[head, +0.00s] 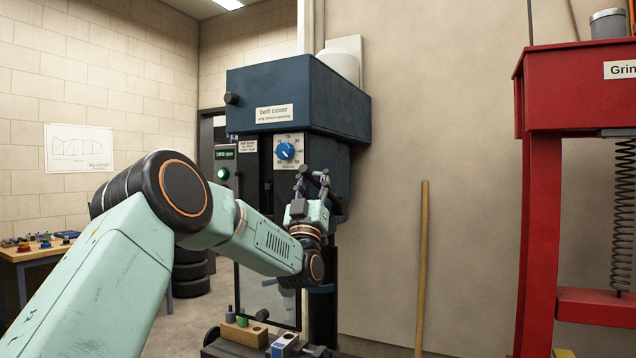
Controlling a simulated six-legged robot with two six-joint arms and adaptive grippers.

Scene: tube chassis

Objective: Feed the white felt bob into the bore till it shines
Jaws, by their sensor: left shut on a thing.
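The blue drill press (300,95) stands against the wall at centre, with a blue dial (286,151) and a lit speed readout (226,155) on its front. My left gripper (312,182) is at the right front of the press head, below the dial. Its fingers are shut on a dark part there that looks like the feed lever, mostly hidden by the gripper. A small blue and white block (285,345) sits low on the press base. My forearm covers the spindle area; I cannot make out the white felt bob or the bore. My right gripper is out of view.
A wooden block (243,333) with small pegs stands left of the blue and white block. A red press frame (541,220) stands at right, and a wooden pole (421,265) leans on the wall. A bench (38,253) with small parts is at far left.

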